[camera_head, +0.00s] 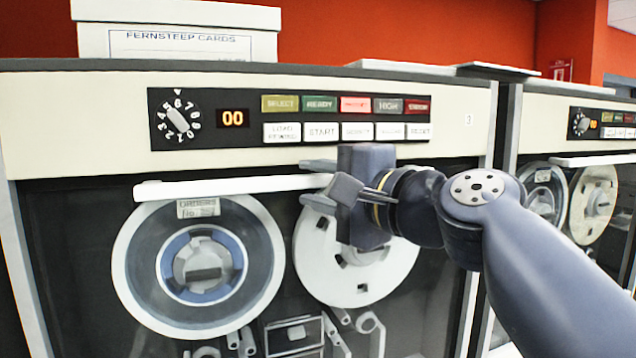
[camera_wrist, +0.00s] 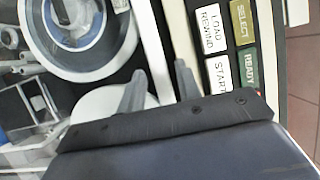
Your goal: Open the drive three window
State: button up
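The drive three window (camera_head: 80,260) is a dark glass pane below the cream panel. It looks shut, with reels showing behind it. Its handle is a white horizontal bar (camera_head: 230,187) along the pane's upper part; it also shows in the wrist view (camera_wrist: 152,45). The number on the drive's panel (camera_head: 468,118) looks like a 3. My gripper (camera_head: 325,178) is at the right part of the bar and hides it there. In the wrist view my gripper's fingers (camera_wrist: 160,78) are apart, one on each side of the bar. I cannot tell whether they touch it.
Above the bar are a dial (camera_head: 177,118), an orange 00 display (camera_head: 232,118) and two rows of buttons (camera_head: 345,117). A white card box (camera_head: 178,42) stands on top. Another drive (camera_head: 560,104) stands at right, behind my arm. The bar's left part is clear.

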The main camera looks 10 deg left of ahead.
grip_shut()
jog(key=shift+f, duration=0.15)
notch_tip(320, 180, down, 44)
jog(key=b, duration=4.1)
jog(key=shift+r, duration=0.25)
jog(key=shift+o, duration=0.8)
grip_release()
